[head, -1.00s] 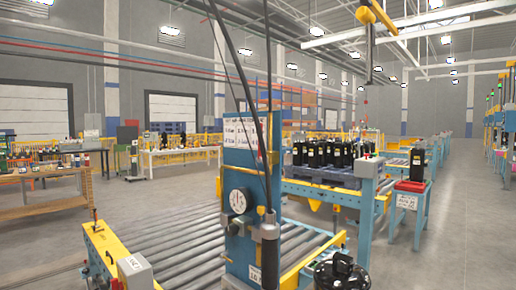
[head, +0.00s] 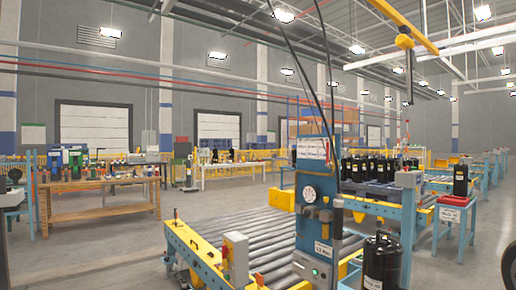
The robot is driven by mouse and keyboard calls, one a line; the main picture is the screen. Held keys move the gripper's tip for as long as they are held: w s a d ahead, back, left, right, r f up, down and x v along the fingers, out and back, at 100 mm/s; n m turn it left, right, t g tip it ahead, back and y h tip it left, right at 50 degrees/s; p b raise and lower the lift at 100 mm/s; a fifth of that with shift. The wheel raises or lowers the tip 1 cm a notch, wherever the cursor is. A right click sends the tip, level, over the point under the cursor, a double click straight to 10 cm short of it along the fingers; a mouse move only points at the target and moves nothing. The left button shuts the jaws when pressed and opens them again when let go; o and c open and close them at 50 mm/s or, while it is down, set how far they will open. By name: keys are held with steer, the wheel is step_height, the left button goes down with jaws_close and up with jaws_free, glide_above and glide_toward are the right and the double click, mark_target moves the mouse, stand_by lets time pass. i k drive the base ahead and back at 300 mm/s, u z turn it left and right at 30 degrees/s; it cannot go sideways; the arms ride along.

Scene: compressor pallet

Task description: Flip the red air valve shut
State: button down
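I cannot make out the red air valve for certain. A blue column (head: 313,185) with a round white gauge (head: 309,194) stands beside the roller conveyor, and dark hoses hang down to it from above. A small brass-coloured fitting (head: 338,203) is at the column's right side, above a grey hanging tool (head: 337,222). Small red spots show on a grey control box (head: 236,257) and on a thin post (head: 176,213) at the conveyor's yellow edge. Which one, if any, is the valve is too small to tell. My gripper is not in view.
The roller conveyor (head: 240,228) with yellow rails fills the lower middle. A black cylinder (head: 382,262) stands at its right. More black cylinders (head: 368,168) stand on a pallet behind. A wooden bench (head: 98,202) is at left. Open floor lies in the left foreground.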

mark_target(327, 164)
steer(key=u, duration=0.05)
steer(key=k, duration=0.2)
steer(key=u, duration=0.9)
steer(key=i, duration=1)
steer(key=u, duration=0.4)
steer(key=i, duration=0.95)
steer(key=z, duration=0.95)
steer(key=i, duration=1)
steer(key=z, duration=0.95)
